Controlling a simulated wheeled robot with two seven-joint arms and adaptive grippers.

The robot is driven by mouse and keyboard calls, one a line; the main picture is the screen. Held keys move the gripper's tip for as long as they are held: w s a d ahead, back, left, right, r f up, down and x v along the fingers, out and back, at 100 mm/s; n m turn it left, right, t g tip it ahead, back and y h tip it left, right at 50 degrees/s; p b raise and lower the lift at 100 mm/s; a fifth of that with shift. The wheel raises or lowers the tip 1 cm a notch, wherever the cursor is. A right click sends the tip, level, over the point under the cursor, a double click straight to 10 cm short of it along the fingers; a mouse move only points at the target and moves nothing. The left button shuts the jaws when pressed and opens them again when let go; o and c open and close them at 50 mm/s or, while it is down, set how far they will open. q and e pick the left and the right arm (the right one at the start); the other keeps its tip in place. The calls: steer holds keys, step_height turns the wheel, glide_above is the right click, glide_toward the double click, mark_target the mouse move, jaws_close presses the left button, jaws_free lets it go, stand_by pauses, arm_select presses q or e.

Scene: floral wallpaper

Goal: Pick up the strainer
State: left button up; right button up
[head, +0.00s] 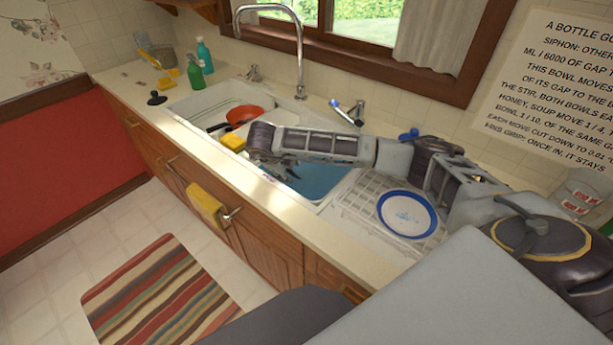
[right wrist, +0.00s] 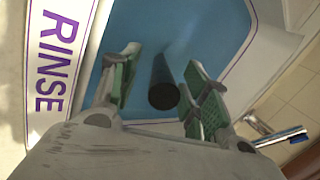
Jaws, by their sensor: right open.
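My right gripper (head: 280,172) reaches over the sink's blue basin (head: 322,182) from the right and points down. In the right wrist view its two green-padded fingers (right wrist: 162,82) are apart. A dark cylinder (right wrist: 163,92), seen nearly end-on, stands between them with a gap on each side. It looks like a handle, perhaps the strainer's, but I cannot tell for sure. No strainer bowl or mesh shows clearly; my arm hides part of the basin in the head view. My left gripper is not in view.
The left basin holds an orange bowl-like item (head: 244,113). A yellow sponge (head: 233,143) lies near the gripper. A tall faucet (head: 300,60) rises behind. A blue-rimmed plate (head: 407,214) sits on the drying rack (head: 362,196). Bottles (head: 195,72) stand far left.

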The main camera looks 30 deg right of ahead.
steer(key=shift+x, duration=0.95)
steer(key=shift+w+d+f, duration=0.1)
steer(key=shift+f, duration=0.15)
steer(key=shift+d+f, duration=0.1)
steer(key=shift+f, duration=0.05)
steer(key=shift+c, duration=0.7)
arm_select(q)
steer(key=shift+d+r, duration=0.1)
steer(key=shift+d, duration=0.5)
arm_select(e)
jaws_close()
